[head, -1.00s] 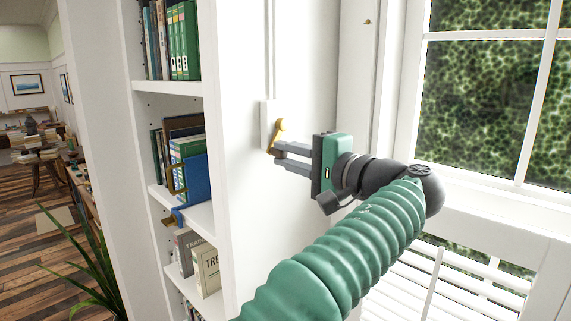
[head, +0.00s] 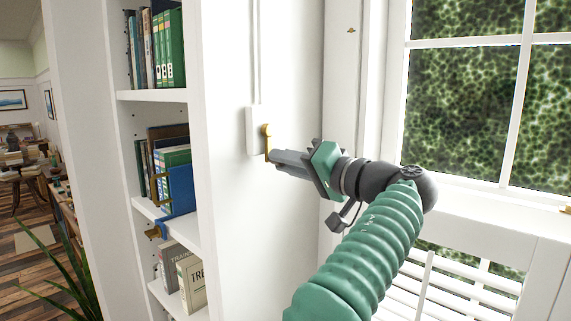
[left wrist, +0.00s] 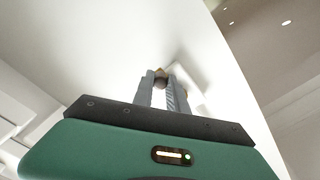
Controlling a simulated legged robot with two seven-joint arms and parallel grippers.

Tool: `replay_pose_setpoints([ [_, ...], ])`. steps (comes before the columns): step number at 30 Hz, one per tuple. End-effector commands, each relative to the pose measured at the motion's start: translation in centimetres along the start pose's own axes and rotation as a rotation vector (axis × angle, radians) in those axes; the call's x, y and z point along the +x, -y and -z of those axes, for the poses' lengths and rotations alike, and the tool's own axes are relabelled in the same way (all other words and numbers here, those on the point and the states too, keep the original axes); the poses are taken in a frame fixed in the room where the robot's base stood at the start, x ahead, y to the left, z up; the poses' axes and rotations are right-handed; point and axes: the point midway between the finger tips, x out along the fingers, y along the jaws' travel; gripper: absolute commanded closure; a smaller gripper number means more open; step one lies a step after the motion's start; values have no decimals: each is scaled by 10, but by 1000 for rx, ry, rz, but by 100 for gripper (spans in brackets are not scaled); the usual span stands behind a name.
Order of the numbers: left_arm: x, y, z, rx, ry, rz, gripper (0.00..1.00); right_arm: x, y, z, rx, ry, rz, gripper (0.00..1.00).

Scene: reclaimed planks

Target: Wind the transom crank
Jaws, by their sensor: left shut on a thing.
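The transom crank (head: 267,134) is a small brass handle on a white wall box (head: 253,131), with a thin white rod running up the wall from it. My left gripper (head: 274,157) reaches it from the right and is shut on the lower end of the crank. In the left wrist view the fingertips (left wrist: 163,84) meet around a small brownish knob, with the white box just behind. The crank arm points down from its pivot, with its grip end between my fingers. My right gripper is not in view.
A white bookcase (head: 208,200) with books and a blue bookend-like piece (head: 181,190) stands left of the crank. A window (head: 470,95) is on the right, with white slatted shutters (head: 440,290) below. A plant (head: 65,270) is at lower left.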

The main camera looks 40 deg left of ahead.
Motion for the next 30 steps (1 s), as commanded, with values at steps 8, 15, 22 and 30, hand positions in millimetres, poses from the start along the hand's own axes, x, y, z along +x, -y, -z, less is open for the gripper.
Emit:
replay_pose_setpoints([
  [8, 0, -4, -1, -5, 5, -5, 100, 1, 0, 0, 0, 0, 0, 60],
  [15, 0, -4, -1, -4, 5, -5, 73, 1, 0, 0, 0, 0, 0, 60],
  [22, -1, -2, -1, -6, 3, -3, 60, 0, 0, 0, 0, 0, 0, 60],
  [30, -12, -2, 0, -7, 0, -2, 60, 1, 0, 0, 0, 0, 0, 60],
])
